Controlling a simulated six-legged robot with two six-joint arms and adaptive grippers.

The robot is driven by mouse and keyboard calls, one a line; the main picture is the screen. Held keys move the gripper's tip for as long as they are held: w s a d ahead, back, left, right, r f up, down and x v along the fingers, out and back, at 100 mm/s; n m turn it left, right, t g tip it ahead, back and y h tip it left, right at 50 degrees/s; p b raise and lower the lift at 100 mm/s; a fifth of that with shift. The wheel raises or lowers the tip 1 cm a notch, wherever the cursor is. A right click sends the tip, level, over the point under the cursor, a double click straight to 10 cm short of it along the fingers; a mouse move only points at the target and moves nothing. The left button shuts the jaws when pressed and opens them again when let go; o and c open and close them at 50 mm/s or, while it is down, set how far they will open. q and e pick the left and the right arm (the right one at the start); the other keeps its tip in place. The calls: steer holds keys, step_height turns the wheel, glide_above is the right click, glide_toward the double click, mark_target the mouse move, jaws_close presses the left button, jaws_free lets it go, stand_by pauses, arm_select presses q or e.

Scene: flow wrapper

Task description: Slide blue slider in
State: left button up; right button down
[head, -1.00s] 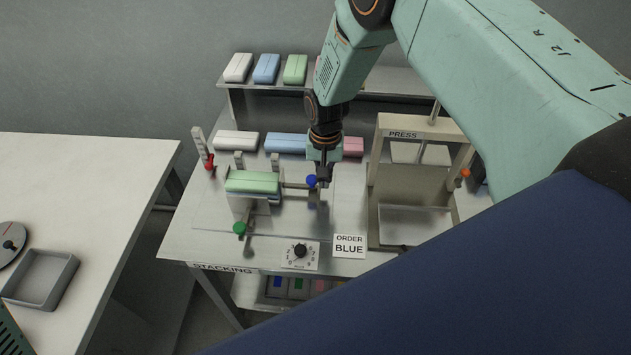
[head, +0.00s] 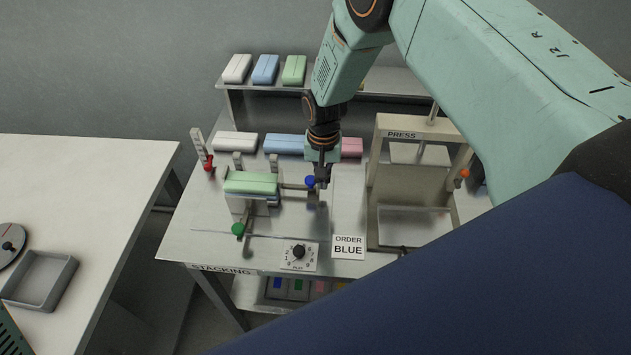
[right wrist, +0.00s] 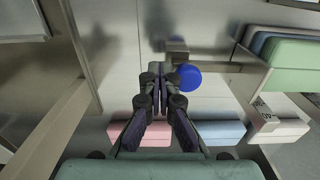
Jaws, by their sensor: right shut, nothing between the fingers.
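The blue slider knob (head: 310,182) sits at the right end of a short metal rod beside the stacking fixture, which carries a green block (head: 251,183) on top. In the right wrist view the blue knob (right wrist: 188,77) is just right of my fingertips. My right gripper (head: 322,180) is shut and empty, on the right, outer side of the knob. It shows shut in the wrist view too (right wrist: 160,88). I cannot tell whether it touches the knob. My left gripper is not in view.
A green knob (head: 238,230) and a red knob (head: 209,165) are on the fixture's other sides. The dial (head: 299,252) and order sign (head: 348,246) reading BLUE are in front. The press (head: 414,135) stands close on the right. Wrapped blocks lie behind, including a blue one (head: 285,144).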

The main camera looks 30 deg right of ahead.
steer(key=shift+d+r, duration=0.1)
stand_by(0.4)
steer(key=shift+d, duration=0.15)
steer(key=shift+s+d+p, duration=0.15)
steer(key=shift+p, duration=0.15)
steer(key=shift+r, duration=0.1)
step_height(320, 180, up, 3)
steer(key=shift+f+p, duration=0.1)
steer(key=shift+p, duration=1.15)
step_height(320, 180, up, 5)
steer(key=p, duration=0.3)
steer(key=shift+p, duration=0.4)
steer(key=shift+f, duration=0.2)
